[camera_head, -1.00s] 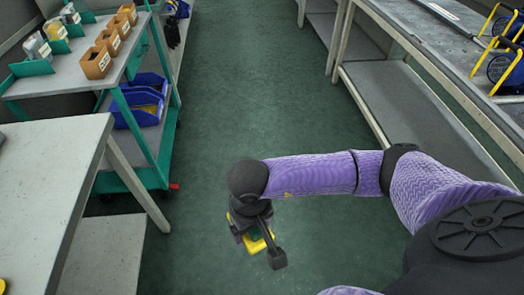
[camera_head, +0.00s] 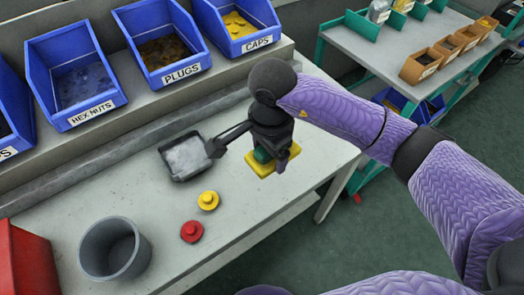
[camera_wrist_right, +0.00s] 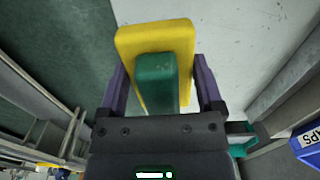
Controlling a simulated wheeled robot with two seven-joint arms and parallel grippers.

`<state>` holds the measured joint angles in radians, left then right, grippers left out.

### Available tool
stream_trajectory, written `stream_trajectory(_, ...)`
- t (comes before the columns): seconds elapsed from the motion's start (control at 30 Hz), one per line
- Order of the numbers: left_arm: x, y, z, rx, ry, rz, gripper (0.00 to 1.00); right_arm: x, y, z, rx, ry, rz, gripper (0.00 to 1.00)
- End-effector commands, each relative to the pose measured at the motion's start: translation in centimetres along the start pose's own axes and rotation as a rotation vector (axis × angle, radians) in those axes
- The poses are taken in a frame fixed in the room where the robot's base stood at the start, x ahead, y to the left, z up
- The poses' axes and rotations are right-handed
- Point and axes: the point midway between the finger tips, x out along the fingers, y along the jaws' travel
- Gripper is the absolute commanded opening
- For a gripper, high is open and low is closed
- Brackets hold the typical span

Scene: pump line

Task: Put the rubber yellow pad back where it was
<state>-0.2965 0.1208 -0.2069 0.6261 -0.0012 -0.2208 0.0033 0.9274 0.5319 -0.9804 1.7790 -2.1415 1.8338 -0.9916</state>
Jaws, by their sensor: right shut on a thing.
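The yellow pad (camera_head: 255,168) is a flat yellow slab with a green block (camera_wrist_right: 157,80) on it. My right gripper (camera_head: 272,152) is shut on it, the fingers on either side of the green block. The pad also shows in the right wrist view (camera_wrist_right: 130,45), in front of the fingers. In the head view the pad appears above the right part of the grey workbench (camera_head: 270,205), near its front edge. I cannot tell how high it is above the top. My left gripper is not in view.
On the bench are a small dark tray (camera_head: 187,158), a yellow cap (camera_head: 208,200), a red cap (camera_head: 192,231), a grey cup (camera_head: 114,250) and a red box (camera_head: 25,262). Blue labelled bins (camera_head: 160,45) line the back. A green-framed cart (camera_head: 370,45) stands at upper right.

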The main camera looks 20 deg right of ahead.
Motion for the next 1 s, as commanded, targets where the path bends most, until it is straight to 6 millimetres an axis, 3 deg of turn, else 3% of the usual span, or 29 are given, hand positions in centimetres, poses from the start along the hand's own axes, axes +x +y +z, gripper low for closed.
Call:
stream_trajectory(0.07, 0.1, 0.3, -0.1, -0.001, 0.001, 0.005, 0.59, 0.1, -0.2, 0.1, 0.046, -0.003, 0.003, 0.29)
stream_trajectory(0.27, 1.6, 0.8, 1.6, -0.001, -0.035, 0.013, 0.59, 5.0, -0.2, 0.2, 0.062, -0.004, 0.007, 0.29)
stream_trajectory(0.53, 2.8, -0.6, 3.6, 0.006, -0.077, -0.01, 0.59, 9.4, -0.2, 0.2, 0.061, -0.004, 0.007, 0.29)
stream_trajectory(0.87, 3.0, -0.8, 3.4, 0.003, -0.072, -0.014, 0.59, 9.9, -0.2, 0.1, 0.058, -0.002, 0.002, 0.29)
stream_trajectory(0.9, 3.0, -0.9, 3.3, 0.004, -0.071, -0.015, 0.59, 9.9, -0.2, 0.1, 0.058, -0.002, 0.002, 0.89)
stream_trajectory(0.97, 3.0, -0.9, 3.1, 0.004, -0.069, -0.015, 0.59, 9.8, -0.2, 0.1, 0.058, -0.002, 0.002, 1.0)
stream_trajectory(1.0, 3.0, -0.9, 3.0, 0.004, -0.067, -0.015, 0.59, 9.8, -0.2, 0.1, 0.058, -0.002, 0.002, 1.0)
